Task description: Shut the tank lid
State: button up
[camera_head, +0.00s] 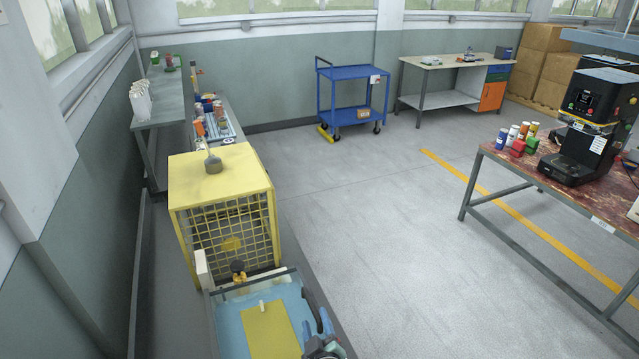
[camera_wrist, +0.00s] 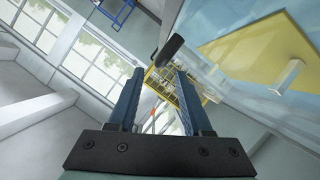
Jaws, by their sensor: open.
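The tank (camera_head: 222,325) is at the bottom of the head view, with light blue inside and a yellow plate (camera_head: 268,330) with a small white peg. The plate also shows at the upper right of the wrist view (camera_wrist: 262,55). I cannot clearly make out the lid or its angle. My gripper (camera_head: 326,322) is at the tank's right side. In the wrist view my gripper (camera_wrist: 160,75) is open and empty, its blue fingers apart. A black cylindrical bar (camera_wrist: 170,49) shows beyond the fingertips.
A yellow mesh-fronted cabinet (camera_head: 225,215) stands just behind the tank. A bench with several small items runs along the left wall. A red-topped table (camera_head: 520,175) with a black machine (camera_head: 590,125) is at right. A blue cart (camera_head: 350,95) stands at the back. The middle floor is clear.

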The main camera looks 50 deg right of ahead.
jog(key=p+v, duration=0.2)
jog(key=v, duration=0.2)
jog(key=shift+s+a+r+p, duration=0.15)
jog(key=shift+s+p, duration=0.1)
jog(key=shift+p, duration=0.15)
jog(key=shift+s+a+r, duration=0.15)
jog(key=shift+s+a, duration=0.2)
jog(key=shift+a, duration=0.05)
